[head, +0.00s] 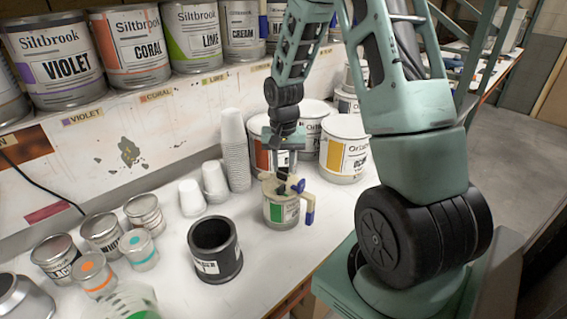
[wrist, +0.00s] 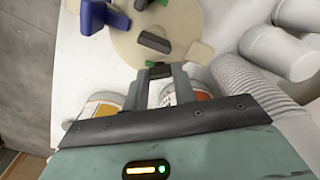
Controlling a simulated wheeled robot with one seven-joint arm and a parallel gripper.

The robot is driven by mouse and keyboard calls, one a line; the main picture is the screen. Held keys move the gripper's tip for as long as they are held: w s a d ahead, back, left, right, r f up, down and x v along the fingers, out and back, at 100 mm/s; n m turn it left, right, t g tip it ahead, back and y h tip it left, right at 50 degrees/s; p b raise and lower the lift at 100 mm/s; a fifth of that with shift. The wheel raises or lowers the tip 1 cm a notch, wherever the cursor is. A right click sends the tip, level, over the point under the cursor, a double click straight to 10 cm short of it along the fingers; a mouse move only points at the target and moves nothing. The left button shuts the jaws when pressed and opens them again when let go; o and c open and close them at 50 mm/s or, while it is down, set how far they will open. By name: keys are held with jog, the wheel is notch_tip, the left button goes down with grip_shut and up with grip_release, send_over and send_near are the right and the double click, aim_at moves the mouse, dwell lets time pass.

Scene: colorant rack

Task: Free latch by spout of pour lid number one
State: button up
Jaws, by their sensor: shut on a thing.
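The pour lid (head: 268,184) is a beige disc on a can (head: 282,211) with a white and green label; the lid also shows in the wrist view (wrist: 188,22). It has blue parts (wrist: 113,18), a dark raised piece (wrist: 154,42) near its middle, a green piece (wrist: 165,50) and a pale tab (wrist: 200,52). My gripper (head: 282,172) points down at the lid. In the wrist view my gripper (wrist: 163,72) is shut on a small part at the lid's near edge, likely a latch; the fingers mostly hide it.
A black cup (head: 215,250) stands left of the can. White paper cups (head: 235,150) and larger paint cans (head: 344,150) stand close behind. Small tins (head: 102,233) stand at the left. Shelved cans (head: 130,45) line the back.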

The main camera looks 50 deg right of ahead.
aim_at(284, 167)
jog(key=shift+n+p, duration=0.55)
jog(key=shift+n, duration=2.85)
dwell(2.3)
jog(key=o, duration=1)
notch_tip(284, 167, up, 17)
jog(key=b, duration=0.3)
jog(key=shift+r, duration=0.2)
